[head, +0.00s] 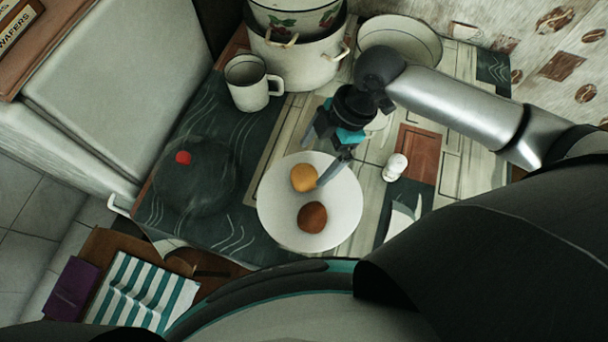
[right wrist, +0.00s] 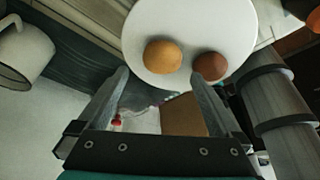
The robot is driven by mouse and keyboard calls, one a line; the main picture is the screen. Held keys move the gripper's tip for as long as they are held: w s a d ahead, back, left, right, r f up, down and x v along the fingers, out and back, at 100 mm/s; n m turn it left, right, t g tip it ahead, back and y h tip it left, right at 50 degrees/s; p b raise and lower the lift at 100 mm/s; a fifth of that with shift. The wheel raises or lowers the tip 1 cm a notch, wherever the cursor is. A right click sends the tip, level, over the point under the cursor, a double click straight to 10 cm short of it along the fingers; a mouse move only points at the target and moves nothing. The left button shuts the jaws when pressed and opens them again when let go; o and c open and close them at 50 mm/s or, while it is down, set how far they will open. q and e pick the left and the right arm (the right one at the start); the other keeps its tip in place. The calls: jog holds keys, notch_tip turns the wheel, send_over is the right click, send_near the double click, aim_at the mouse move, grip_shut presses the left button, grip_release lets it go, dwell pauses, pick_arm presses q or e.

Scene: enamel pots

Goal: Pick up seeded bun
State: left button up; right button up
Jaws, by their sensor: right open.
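A white plate (head: 275,225) on the table holds two round buns. One is golden (head: 303,178), near the plate's upper middle; the other is darker brown (head: 312,217), below it. Seeds are too small to make out on either, so I cannot tell which is the seeded bun. In the right wrist view the golden bun (right wrist: 162,56) lies ahead between the finger directions, and the brown bun (right wrist: 210,67) is by the right fingertip. My right gripper (head: 313,164) is open and empty, above the plate's upper edge close to the golden bun. My left gripper is not in view.
A white mug (head: 250,84), stacked enamel pots (head: 300,62) and a bowl (head: 400,38) stand at the back. A glass lid with a red knob (head: 183,157) lies left of the plate. A small white shaker (head: 395,167) is to its right.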

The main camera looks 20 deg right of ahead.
aim_at(307, 173)
jog(key=shift+b+x, duration=0.6)
jog(key=shift+x, duration=2.45)
jog(key=shift+s+d, duration=0.15)
jog(key=shift+d, duration=0.1)
jog(key=shift+c, duration=0.2)
jog(key=c, duration=0.8)
jog(key=shift+r, duration=0.1)
